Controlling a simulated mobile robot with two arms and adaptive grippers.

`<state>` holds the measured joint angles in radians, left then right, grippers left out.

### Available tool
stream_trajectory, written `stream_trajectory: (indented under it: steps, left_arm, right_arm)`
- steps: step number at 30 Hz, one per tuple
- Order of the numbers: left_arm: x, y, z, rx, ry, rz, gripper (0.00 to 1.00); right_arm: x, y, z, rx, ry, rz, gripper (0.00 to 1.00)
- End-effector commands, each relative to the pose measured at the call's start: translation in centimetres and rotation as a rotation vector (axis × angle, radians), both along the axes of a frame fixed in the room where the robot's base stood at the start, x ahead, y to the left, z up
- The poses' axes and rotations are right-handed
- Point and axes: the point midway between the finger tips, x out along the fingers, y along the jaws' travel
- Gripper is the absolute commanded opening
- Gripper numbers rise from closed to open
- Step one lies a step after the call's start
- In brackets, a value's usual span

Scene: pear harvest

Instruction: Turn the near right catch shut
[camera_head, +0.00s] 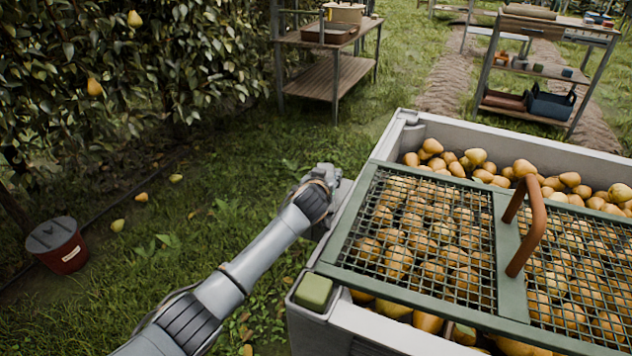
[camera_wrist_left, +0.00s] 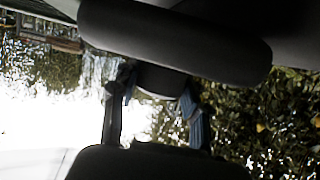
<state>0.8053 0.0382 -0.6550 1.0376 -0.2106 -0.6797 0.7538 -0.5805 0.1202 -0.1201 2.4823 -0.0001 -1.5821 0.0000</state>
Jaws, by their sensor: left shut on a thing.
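A mesh lid (camera_head: 340,250) with a green frame lies over the big pale crate (camera_head: 400,125) full of pears. A green block (camera_head: 313,292) sits at the crate's near left corner. My left gripper (camera_head: 335,190) is at the outside of the crate's left wall, level with the lid's left edge. In the left wrist view its two fingers (camera_wrist_left: 155,105) are on either side of a dark rounded piece (camera_wrist_left: 160,80) and shut on it. I cannot tell whether this piece is a catch. No near right catch is clearly visible. My right gripper is not in view.
A brown handle (camera_head: 528,225) rises from the lid's middle bar. A red bucket (camera_head: 65,250) stands on the grass at left, with several fallen pears nearby. Pear trees fill the upper left. A wooden table (camera_head: 330,70) and a shelf rack (camera_head: 540,65) stand behind.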

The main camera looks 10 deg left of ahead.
Motion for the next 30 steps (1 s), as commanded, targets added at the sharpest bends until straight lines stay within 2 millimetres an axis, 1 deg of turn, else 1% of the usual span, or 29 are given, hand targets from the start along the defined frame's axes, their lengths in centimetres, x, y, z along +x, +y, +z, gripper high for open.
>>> stream_trajectory:
  steps: [6, 7, 8, 9, 10, 22, 26, 30]
  left_arm:
    - [0.0, -0.1, 0.0, -0.004, 0.001, 0.0, 0.0]
    - [0.0, -0.1, 0.0, -0.004, 0.001, 0.0, 0.51]
    - [0.0, 0.0, 0.0, -0.004, 0.001, 0.0, 0.57]
    - [0.0, 0.0, 0.0, -0.004, 0.001, 0.0, 0.65]
    - [0.0, 0.0, 0.0, -0.004, 0.001, 0.0, 0.69]
    - [-0.3, 0.1, 0.1, -0.002, 0.002, 0.0, 0.69]
    - [-1.2, 0.1, 0.4, -0.003, 0.002, -0.001, 0.69]
    - [-3.0, 0.3, 1.2, -0.004, 0.0, -0.002, 0.69]
  right_arm:
    - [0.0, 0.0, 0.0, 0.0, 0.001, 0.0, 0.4]
    - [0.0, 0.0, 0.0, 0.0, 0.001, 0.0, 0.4]
    - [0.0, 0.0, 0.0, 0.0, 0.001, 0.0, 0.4]
    - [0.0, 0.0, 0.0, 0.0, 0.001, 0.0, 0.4]
    - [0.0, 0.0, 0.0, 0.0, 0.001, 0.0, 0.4]
    - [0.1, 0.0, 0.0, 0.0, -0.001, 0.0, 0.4]
    - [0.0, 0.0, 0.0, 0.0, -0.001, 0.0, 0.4]
    - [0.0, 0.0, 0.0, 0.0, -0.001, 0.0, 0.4]
